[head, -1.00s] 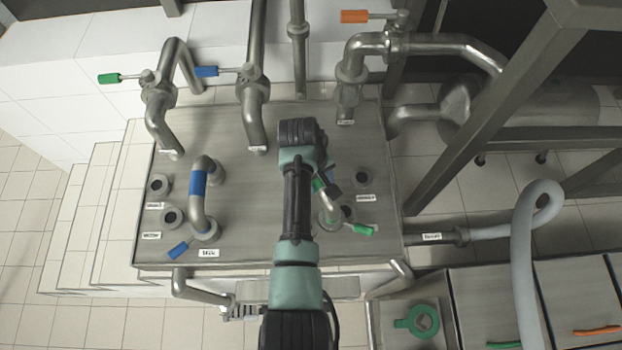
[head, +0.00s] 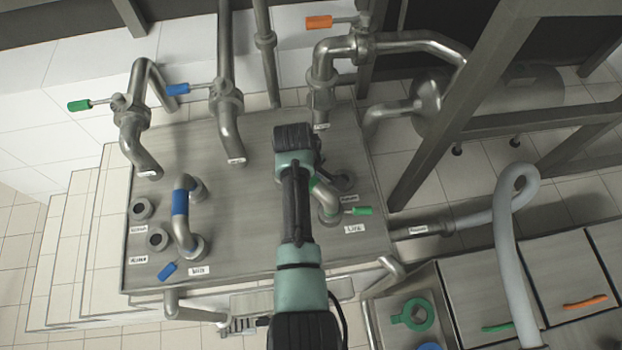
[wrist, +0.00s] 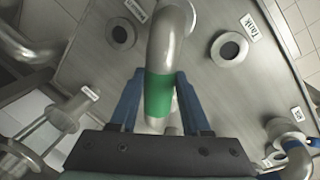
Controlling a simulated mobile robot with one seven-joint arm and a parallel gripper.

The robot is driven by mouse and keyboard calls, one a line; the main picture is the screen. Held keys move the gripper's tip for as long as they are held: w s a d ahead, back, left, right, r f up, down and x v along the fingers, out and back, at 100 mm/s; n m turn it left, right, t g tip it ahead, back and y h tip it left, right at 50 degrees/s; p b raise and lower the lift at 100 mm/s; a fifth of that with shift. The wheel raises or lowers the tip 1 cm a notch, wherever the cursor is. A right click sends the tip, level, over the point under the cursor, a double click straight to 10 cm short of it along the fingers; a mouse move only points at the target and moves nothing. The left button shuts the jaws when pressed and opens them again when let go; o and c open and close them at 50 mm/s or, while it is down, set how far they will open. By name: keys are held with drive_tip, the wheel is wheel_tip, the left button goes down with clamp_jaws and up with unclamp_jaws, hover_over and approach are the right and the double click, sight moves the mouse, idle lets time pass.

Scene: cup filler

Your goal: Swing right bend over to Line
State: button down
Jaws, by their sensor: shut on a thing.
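The right bend is a steel pipe bend (head: 328,196) with a green band and a green lever, at the plate's right. My gripper (wrist: 160,82) is shut around its green band (wrist: 159,98), one blue finger on each side. In the head view my arm hides the fingers and part of the bend. The Line label (head: 355,228) lies on the plate just below the green lever (head: 362,211). In the wrist view the port marked Tank (wrist: 230,47) is open, right of the bend. The bend's far end is hidden behind my gripper.
A blue-banded bend (head: 181,205) stands on the plate's left, beside two open ports. Pipes with green, blue and orange valve handles rise behind. A grey hose (head: 508,250) and a steel frame post (head: 450,130) stand to the right.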

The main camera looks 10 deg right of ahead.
drive_tip(key=shift+c, duration=1.8)
unclamp_jaws()
wheel_tip(320, 180, up, 13)
drive_tip(key=s+a+b, duration=0.1)
drive_tip(key=a, duration=0.1)
drive_tip(key=shift+s, duration=0.3)
